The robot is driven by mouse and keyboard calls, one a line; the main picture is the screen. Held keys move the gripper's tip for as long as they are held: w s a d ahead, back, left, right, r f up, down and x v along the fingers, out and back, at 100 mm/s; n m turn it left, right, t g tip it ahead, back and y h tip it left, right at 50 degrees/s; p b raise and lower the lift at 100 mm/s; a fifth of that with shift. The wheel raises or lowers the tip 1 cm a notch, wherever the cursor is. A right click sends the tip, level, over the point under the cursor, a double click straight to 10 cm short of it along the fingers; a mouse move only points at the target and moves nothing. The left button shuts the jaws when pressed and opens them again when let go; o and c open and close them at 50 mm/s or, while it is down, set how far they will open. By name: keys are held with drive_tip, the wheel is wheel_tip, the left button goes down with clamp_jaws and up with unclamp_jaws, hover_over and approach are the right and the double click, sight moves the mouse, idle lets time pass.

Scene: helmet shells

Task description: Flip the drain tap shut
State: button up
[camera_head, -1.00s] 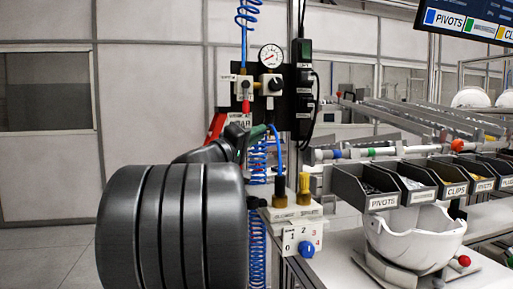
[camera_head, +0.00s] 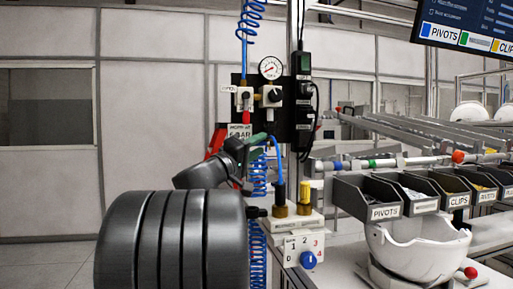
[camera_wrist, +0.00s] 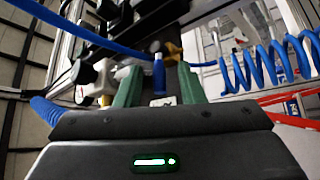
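My gripper (camera_head: 258,140) has green fingers and sits just below the air unit with the round gauge (camera_head: 271,68). In the wrist view my gripper (camera_wrist: 160,88) is open, its two fingers apart. Between them, beyond the tips, a short upright blue piece (camera_wrist: 158,75) shows beside a brass fitting (camera_wrist: 173,50). It looks like a tap lever, but I cannot tell for sure that it is the drain tap. No contact with the fingers is visible. In the head view the tap cannot be singled out behind my gripper and the blue hose.
A blue coiled hose (camera_wrist: 270,65) is right of the fingers, and a straight blue hose (camera_wrist: 85,28) crosses above left. A white box with a blue knob (camera_head: 308,259) stands below. Parts bins (camera_head: 385,212) and a white helmet shell (camera_head: 415,250) are at the right.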

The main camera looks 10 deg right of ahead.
drive_tip(key=shift+a, duration=0.1)
drive_tip(key=b+v, duration=0.1)
drive_tip(key=v, duration=1.2)
drive_tip(key=shift+s+a, duration=0.2)
drive_tip(key=shift+a, duration=0.05)
drive_tip(key=shift+d, duration=0.1)
drive_tip(key=p+x, duration=0.1)
drive_tip(key=x, duration=1.2)
drive_tip(key=shift+w+d, duration=0.2)
drive_tip(key=shift+d, duration=0.15)
drive_tip(key=shift+a, duration=0.1)
